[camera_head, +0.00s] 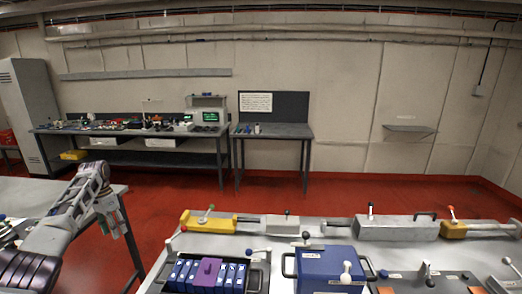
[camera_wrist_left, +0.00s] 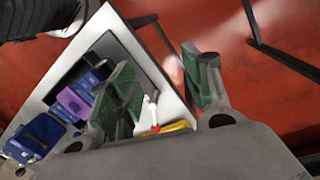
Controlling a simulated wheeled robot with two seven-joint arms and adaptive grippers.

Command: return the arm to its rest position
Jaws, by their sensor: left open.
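My left arm (camera_head: 68,215) comes in from the left of the head view, bent at the elbow. My left gripper (camera_head: 118,224) hangs fingers down at its end, left of the near white table. In the left wrist view the two green-padded fingers (camera_wrist_left: 163,92) stand well apart with nothing held between them. The gripper is apart from the battery modules. My right gripper shows in neither view.
The white table (camera_head: 300,236) holds a tray of blue modules with a purple block (camera_head: 207,272), a dark blue box (camera_head: 325,266), and yellow (camera_head: 207,222) and grey (camera_head: 397,228) lever units. A grey table (camera_head: 30,192) stands at left. Red floor (camera_head: 160,205) is clear between them.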

